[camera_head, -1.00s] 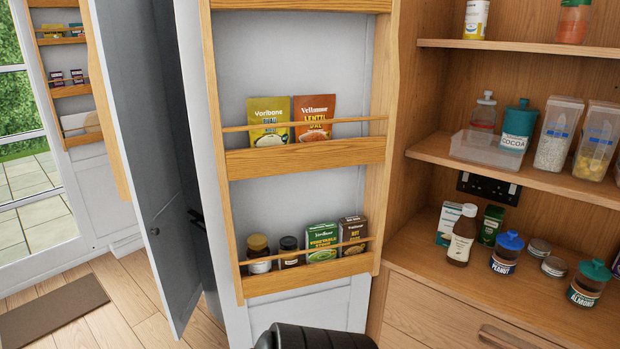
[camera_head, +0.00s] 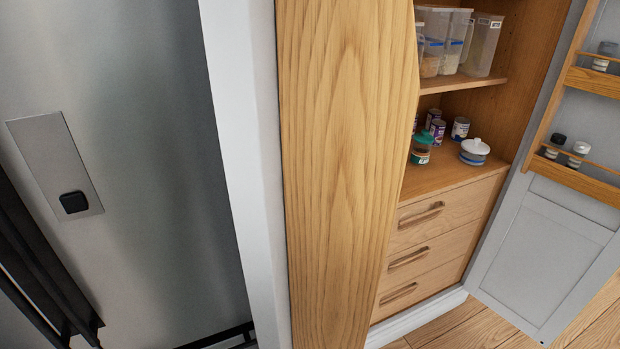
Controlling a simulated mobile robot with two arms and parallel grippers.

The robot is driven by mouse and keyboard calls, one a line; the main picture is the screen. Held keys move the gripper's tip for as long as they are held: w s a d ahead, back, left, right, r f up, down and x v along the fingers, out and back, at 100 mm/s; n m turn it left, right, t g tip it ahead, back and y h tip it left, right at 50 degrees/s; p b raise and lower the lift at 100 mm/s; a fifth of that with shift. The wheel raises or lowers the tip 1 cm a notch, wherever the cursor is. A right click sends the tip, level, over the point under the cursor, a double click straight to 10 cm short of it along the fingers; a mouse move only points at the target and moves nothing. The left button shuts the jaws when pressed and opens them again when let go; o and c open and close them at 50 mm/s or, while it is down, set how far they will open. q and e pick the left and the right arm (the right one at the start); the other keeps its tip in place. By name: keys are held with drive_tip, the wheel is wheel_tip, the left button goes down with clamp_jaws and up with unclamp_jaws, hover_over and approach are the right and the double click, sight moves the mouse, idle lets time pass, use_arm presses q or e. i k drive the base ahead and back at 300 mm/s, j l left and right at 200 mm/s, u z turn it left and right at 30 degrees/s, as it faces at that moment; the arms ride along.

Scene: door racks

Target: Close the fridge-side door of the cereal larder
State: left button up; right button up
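The cereal larder (camera_head: 457,172) is a wooden cupboard with shelves above several drawers, seen on the right of the picture. The door on its left stands open and is seen nearly edge-on, very close to the camera. Its white edge (camera_head: 240,180) runs down the picture, and the wooden side of its rack (camera_head: 345,170) hides part of the larder. A grey metallic surface (camera_head: 150,120), which looks like the fridge, fills the left beside this door. Neither of my grippers is in view.
The larder's other door (camera_head: 545,255) stands open at the right, with jars in its racks. Jars and tins (camera_head: 437,130) stand on the larder's worktop, with clear containers (camera_head: 482,45) above. Dark bars (camera_head: 40,275) are at lower left. Wooden floor (camera_head: 455,325) shows at lower right.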

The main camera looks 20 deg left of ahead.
sight(315, 102)
drive_tip(key=k+j, duration=0.15)
drive_tip(key=j, duration=0.15)
drive_tip(key=k+j, duration=0.15)
drive_tip(key=j, duration=0.2)
drive_tip(key=k+j, duration=0.15)
drive_tip(key=j, duration=0.15)
drive_tip(key=k+j+u, duration=0.1)
drive_tip(key=k+j, duration=0.15)
drive_tip(key=k, duration=0.25)
drive_tip(key=k+j+u, duration=0.15)
drive_tip(key=k+j, duration=0.15)
drive_tip(key=k, duration=0.2)
